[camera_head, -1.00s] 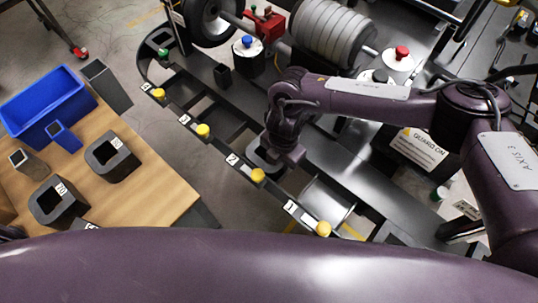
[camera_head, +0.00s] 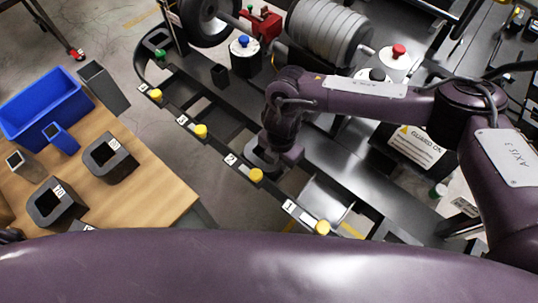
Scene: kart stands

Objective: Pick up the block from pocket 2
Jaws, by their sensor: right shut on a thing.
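The rack rail (camera_head: 215,151) runs diagonally through the middle, with numbered white labels and yellow buttons. Pocket 2 lies behind the label 2 (camera_head: 231,159) and its yellow button (camera_head: 256,175). My right gripper (camera_head: 278,163) points down at this pocket. It is shut on a dark grey block (camera_head: 258,157), which shows only in part beside the gripper and wrist. I cannot tell whether the block is clear of the pocket floor. My left gripper is not in view.
Pocket 1, by its label (camera_head: 290,207), looks empty. A wooden table (camera_head: 150,185) at left bears dark hollow blocks (camera_head: 110,158) and a blue bin (camera_head: 45,108). A roller (camera_head: 330,35) and a button post (camera_head: 243,55) stand behind the rack.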

